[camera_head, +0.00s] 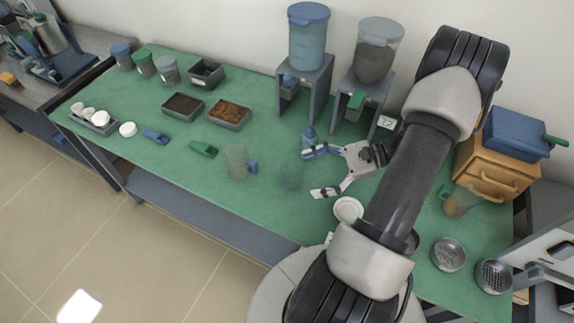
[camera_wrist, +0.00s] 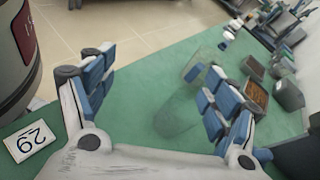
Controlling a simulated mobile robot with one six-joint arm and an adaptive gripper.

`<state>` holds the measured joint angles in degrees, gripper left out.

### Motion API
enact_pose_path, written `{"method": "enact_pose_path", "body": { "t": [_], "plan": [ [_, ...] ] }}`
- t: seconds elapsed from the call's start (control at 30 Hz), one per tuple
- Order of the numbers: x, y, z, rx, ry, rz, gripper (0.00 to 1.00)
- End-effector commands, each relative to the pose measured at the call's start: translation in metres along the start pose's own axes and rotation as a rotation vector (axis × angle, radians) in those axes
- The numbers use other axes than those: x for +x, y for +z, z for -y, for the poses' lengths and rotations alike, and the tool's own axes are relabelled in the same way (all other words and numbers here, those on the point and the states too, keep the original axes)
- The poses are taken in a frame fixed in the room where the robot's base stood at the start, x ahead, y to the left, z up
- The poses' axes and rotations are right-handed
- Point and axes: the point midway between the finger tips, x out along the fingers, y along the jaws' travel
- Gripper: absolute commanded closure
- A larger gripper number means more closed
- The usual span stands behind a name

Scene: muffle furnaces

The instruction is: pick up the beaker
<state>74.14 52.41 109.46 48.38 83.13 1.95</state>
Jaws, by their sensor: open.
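A clear glass beaker (camera_head: 291,177) stands on the green table top, faint against the green. It also shows in the wrist view (camera_wrist: 178,118), between my fingers and nearer the right one. My gripper (camera_head: 314,173) is open and empty, its two blue-padded fingers spread wide, just right of the beaker in the head view. In the wrist view, my gripper (camera_wrist: 152,72) frames the beaker and the table. I cannot tell whether a finger touches the glass. A second clear vessel, a jug with a blue handle (camera_head: 236,162), stands to the left of the beaker.
A white dish (camera_head: 348,209) lies near my gripper. Grey stands (camera_head: 304,88) with hoppers rise behind it. Trays of dark (camera_head: 184,107) and brown material (camera_head: 229,114) and a green scoop (camera_head: 203,149) lie left. A wooden box (camera_head: 493,170) stands right. The table's front edge is close.

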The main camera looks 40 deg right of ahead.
Motion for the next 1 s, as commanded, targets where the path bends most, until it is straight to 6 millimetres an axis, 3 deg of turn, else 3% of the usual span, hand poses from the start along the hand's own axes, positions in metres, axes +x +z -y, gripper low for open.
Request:
{"method": "enact_pose_path", "body": {
  "t": [0.03,0.2,0.43,0.57,1.0],
  "plan": [
    [-0.013,-0.019,-0.004,0.068,-0.101,0.048,0.2],
    [-0.045,-0.071,-0.017,0.217,-0.388,0.175,0.2],
    [-0.063,-0.102,-0.03,0.293,-0.575,0.254,0.2],
    [-0.054,-0.103,-0.023,0.297,-0.586,0.26,0.2],
    [0.018,-0.089,0.027,0.297,-0.581,0.257,0.2]
  ]
}}
